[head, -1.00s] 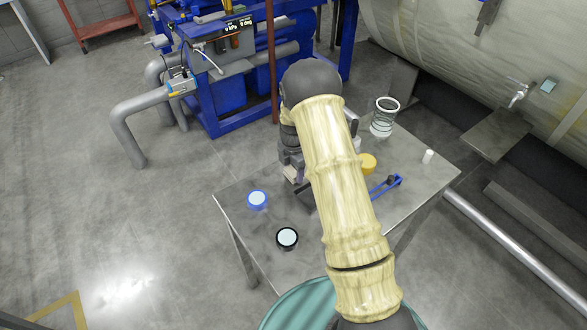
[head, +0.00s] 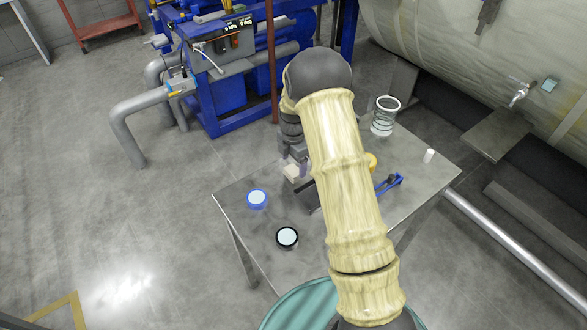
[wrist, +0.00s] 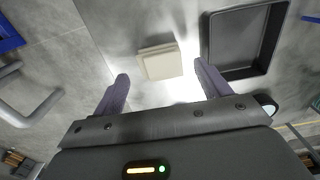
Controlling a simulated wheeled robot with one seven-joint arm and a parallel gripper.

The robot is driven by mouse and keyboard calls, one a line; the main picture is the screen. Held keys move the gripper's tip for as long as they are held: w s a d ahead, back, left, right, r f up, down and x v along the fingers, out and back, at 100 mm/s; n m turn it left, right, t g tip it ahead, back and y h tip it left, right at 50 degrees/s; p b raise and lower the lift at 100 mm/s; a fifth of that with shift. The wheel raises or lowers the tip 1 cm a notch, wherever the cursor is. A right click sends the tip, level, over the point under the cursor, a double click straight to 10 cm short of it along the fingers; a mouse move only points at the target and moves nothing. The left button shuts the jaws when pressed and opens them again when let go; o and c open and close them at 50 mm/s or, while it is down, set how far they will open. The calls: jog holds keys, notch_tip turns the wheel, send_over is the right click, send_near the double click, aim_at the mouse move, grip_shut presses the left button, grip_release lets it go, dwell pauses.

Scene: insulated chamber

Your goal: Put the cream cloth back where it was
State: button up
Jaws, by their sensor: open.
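The cream cloth (wrist: 160,62) is a small folded square pad. In the wrist view it lies on the grey metal table (head: 258,228), just ahead of my fingertips and about centred between them. My gripper (wrist: 161,75) is open, with bare table showing between each finger and the cloth. In the head view, the cloth (head: 291,172) is a small pale patch at the table's left edge, and my gripper (head: 298,160) is right by it, partly hidden by my arm.
A dark shallow tray (wrist: 240,45) stands right of the cloth in the wrist view. A blue-rimmed disc (head: 257,199), a black-rimmed disc (head: 287,237), a coiled glass-like cylinder (head: 384,115), a blue tool (head: 388,185), a white cylinder (head: 428,156) and a yellow object (head: 372,161) are on the table.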

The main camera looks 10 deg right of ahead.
aim_at(294, 169)
notch_tip(294, 169, up, 8)
jog(key=b, duration=0.1)
jog(key=shift+r, duration=0.2)
dwell(0.4)
jog(key=s+r+m+t, duration=0.1)
jog(key=s+r+m, duration=0.1)
jog(key=s+m, duration=0.9)
jog(key=s+r+m+t, duration=0.1)
jog(key=s+r+m, duration=0.2)
jog(key=s+m, duration=0.8)
jog(key=s, duration=0.3)
jog(key=shift+s+r+m+t, duration=0.2)
jog(key=shift+r+m+t, duration=0.1)
jog(key=shift+r, duration=0.05)
